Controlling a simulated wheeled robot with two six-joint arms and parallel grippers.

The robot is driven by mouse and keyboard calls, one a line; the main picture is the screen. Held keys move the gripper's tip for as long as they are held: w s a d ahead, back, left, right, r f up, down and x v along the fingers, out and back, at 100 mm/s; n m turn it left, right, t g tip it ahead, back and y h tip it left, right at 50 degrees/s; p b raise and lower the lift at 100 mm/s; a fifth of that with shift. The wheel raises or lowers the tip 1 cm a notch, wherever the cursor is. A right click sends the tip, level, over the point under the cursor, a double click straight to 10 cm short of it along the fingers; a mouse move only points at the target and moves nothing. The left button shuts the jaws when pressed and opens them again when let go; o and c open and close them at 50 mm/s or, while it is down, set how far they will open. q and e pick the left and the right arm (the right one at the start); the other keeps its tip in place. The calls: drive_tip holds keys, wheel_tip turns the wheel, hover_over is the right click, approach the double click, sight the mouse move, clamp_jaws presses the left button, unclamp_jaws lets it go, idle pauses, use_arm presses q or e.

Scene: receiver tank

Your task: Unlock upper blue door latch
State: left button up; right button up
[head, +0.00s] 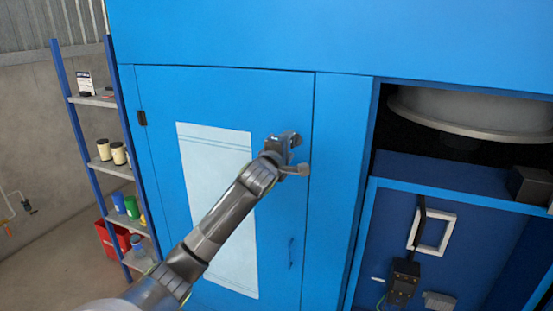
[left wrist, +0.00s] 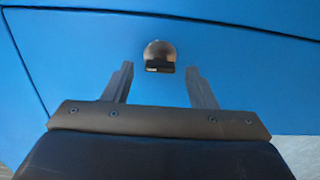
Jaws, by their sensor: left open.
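The upper latch is a small round metal piece with a dark slot (left wrist: 159,55), set on the blue door (head: 276,105). In the left wrist view it lies just beyond and between the two fingertips of my left gripper (left wrist: 158,72), with no visible contact. In the head view my left gripper (head: 300,154) is open near the door's upper right edge. There I cannot clearly make out the latch apart from the gripper. My right gripper is in neither view.
A white panel (head: 215,190) covers the door's middle, and a dark handle (head: 291,252) sits lower right. An open bay with a grey tank (head: 470,108) is at right. A blue shelf rack (head: 67,85) stands at left.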

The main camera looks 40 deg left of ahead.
use_arm(q)
drive_tip(key=b+v, duration=0.2)
drive_tip(key=v, duration=1.5)
drive_tip(key=shift+b, duration=0.4)
drive_tip(key=shift+a, duration=0.15)
